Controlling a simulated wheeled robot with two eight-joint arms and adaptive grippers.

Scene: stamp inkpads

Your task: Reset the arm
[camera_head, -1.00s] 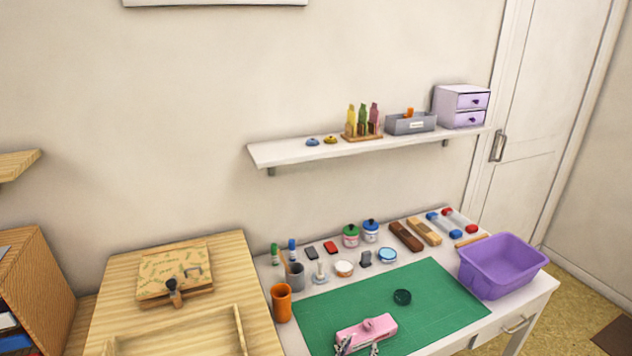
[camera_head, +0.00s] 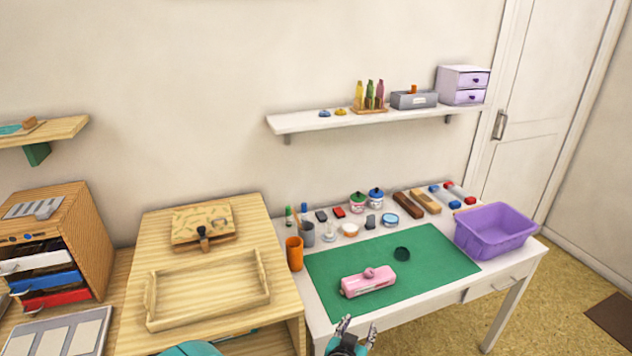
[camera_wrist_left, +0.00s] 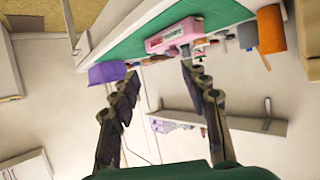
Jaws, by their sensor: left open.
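My left gripper (camera_head: 357,330) shows at the bottom of the head view, in front of the white desk's near edge. Its two fingers are apart with nothing between them. In the left wrist view the gripper (camera_wrist_left: 160,76) also has its fingers spread and empty. The pink box-like object (camera_head: 368,281) with a knob on top rests on the green mat (camera_head: 440,265), apart from the gripper. It also shows in the left wrist view as a pink object (camera_wrist_left: 174,37). My right gripper is not in view.
A purple bin (camera_head: 495,232) stands at the desk's right end. An orange cup (camera_head: 294,254), jars and stamps line the back and left. A wooden tray (camera_head: 165,322) lies on the wooden surface at left. A white shelf (camera_head: 300,122) hangs above.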

